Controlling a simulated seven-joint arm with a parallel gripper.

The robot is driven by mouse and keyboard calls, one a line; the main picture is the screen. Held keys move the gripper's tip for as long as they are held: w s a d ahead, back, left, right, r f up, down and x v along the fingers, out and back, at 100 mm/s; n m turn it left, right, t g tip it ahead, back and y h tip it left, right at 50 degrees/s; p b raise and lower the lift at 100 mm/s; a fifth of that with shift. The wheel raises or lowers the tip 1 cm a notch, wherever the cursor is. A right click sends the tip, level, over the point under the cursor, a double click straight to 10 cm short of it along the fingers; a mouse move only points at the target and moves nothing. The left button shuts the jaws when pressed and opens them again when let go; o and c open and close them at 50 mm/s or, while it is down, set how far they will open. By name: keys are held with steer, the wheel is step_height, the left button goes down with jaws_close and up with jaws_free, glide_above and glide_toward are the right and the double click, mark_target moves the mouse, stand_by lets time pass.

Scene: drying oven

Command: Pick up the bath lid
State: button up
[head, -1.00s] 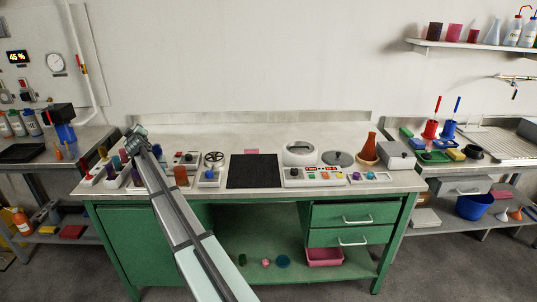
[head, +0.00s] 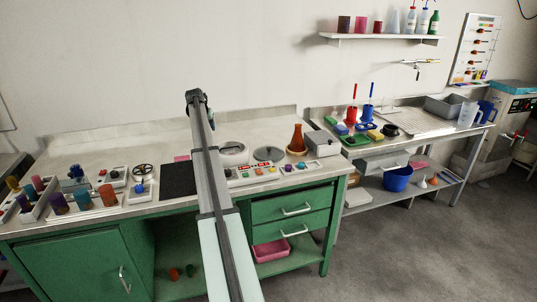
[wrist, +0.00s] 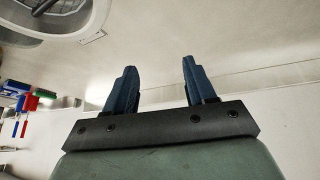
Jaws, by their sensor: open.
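The bath lid (head: 268,153) is a flat grey disc with a small knob, lying on the bench just right of the bath. The bath (head: 233,148) is a white, round-topped unit with a control panel in front, partly behind my arm. My gripper (head: 195,97) is raised above the bench, to the left of the lid and well apart from it. In the wrist view my gripper (wrist: 158,75) has its two blue fingers spread with nothing between them. A round metal shape with a pale rim shows at the wrist view's top left; I cannot tell which thing it is.
A black mat (head: 178,181) lies left of the bath. The bench's back strip is clear.

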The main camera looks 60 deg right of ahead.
steer(key=s+d+r+m+g+y, duration=0.1)
steer(key=s+d+m, duration=0.1)
steer(key=s+d, duration=0.35)
steer(key=s+d+r+m+g+y, duration=0.1)
steer(key=s+d+y, duration=0.1)
steer(key=s, duration=0.6)
steer(key=m+y, duration=0.3)
glide_above(269, 148)
steer(key=f, duration=0.6)
steer(key=shift+s+a+f, duration=0.15)
steer(key=shift+s+a, duration=0.1)
steer(key=shift+a, duration=0.05)
steer(key=shift+w+d+f, duration=0.15)
steer(key=shift+f, duration=1.2)
steer(key=shift+w+d+f, duration=0.15)
steer(key=shift+f, duration=1.2)
jaws_close()
